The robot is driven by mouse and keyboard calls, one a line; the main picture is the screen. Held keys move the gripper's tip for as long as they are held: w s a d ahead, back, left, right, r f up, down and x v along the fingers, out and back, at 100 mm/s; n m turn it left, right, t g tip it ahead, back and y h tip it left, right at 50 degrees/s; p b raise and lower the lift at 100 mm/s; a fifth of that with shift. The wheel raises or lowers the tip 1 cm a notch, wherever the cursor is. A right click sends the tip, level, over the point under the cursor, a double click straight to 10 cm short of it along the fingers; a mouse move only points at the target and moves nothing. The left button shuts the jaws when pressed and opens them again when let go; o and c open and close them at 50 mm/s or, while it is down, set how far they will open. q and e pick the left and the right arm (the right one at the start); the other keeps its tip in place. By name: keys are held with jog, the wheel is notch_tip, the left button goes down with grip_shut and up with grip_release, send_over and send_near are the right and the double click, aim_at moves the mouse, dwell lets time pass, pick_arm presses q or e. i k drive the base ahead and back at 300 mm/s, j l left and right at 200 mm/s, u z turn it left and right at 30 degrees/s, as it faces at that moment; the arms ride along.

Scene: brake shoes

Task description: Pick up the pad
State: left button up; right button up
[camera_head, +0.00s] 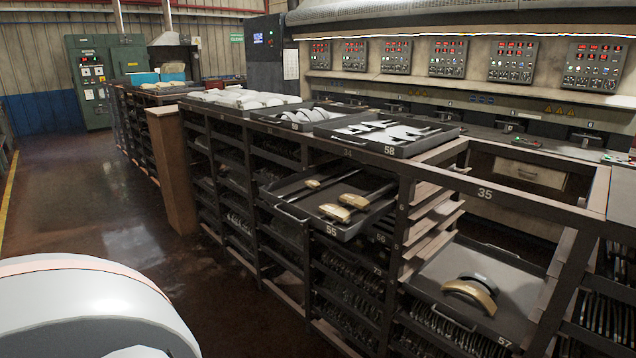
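A curved tan pad (469,296) lies in the pulled-out tray 57 (520,288) at the lower right. A thin grey curved piece (480,281) lies against its far side; I cannot tell whether they are joined. I cannot tell which of these pieces is the pad named in the task. Neither of my grippers is in view.
A dark rack (485,193) with several loaded shelves runs across the middle. Tray 58 (440,147) on top holds white and grey pieces. A machine with control panels (513,62) stands behind. Open floor (90,200) lies left. A white rounded shape (85,310) fills the lower left.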

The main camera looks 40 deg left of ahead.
aim_at(315, 185)
jog(key=j+z, duration=0.15)
jog(key=j, duration=0.35)
jog(key=j+z, duration=0.15)
jog(key=j, duration=0.35)
jog(key=j+z, duration=0.15)
jog(key=j, duration=0.35)
jog(key=k+j+z, duration=0.2)
jog(key=j, duration=0.25)
jog(key=j+z, duration=0.15)
jog(key=j, duration=0.35)
jog(key=k+j+z, duration=0.15)
jog(key=j, duration=0.3)
